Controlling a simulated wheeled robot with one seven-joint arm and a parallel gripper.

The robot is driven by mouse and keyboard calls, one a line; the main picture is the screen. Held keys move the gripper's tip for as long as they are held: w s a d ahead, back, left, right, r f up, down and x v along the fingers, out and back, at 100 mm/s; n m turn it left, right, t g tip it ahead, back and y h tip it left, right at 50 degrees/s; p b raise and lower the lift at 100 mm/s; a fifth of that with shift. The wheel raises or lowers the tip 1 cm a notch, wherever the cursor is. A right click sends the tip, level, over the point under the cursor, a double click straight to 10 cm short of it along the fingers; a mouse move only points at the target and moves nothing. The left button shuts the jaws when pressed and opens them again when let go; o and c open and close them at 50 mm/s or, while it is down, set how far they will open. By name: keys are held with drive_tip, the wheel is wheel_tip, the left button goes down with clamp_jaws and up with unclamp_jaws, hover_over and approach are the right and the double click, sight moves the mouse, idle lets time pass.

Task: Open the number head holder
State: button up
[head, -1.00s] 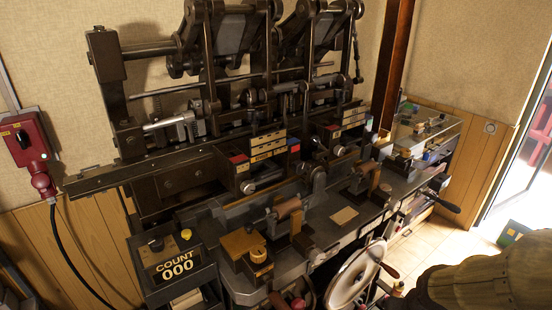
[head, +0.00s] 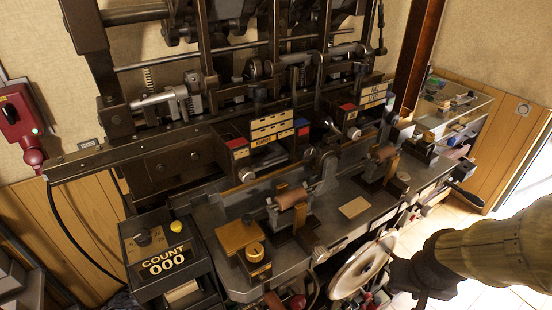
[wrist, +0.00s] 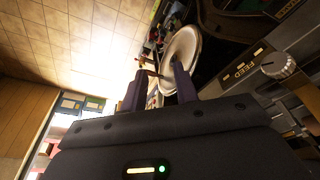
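The cam press stands against the wall in the head view. Two stacks of pale labelled plates sit on it, a left stack (head: 271,129) and a right stack (head: 373,95), each beside red and blue blocks. Their lettering is too small to read surely, so I cannot tell which part is the number head holder. My gripper (head: 420,275) is at the lower right in the head view, in front of the bench and well apart from both stacks. In the wrist view my gripper (wrist: 160,72) has its two fingers apart with nothing between them.
A counter box (head: 165,260) reading COUNT 000 stands at the lower left. A pale handwheel (head: 362,262) is at the bench front, also seen in the wrist view (wrist: 182,50). A FEED knob (wrist: 278,65) shows there too. A red switch box (head: 18,115) hangs on the left wall.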

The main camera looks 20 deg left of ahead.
drive_tip(key=w+a+r+m+t+y, duration=0.3)
drive_tip(key=w+a+r+m+t, duration=0.25)
drive_tip(key=w+a, duration=0.4)
drive_tip(key=a+r+m+t+y, duration=0.1)
drive_tip(key=a+r+m+y, duration=0.1)
drive_tip(key=a+r+y, duration=0.7)
drive_tip(key=a, duration=0.3)
drive_tip(key=shift+s+a+m+t, duration=0.2)
drive_tip(key=shift+s+m+t, duration=0.05)
drive_tip(key=shift+m+t, duration=0.1)
drive_tip(key=shift+s+r, duration=0.1)
drive_tip(key=shift+r, duration=0.05)
drive_tip(key=shift+a+p, duration=0.15)
drive_tip(key=shift+p, duration=0.15)
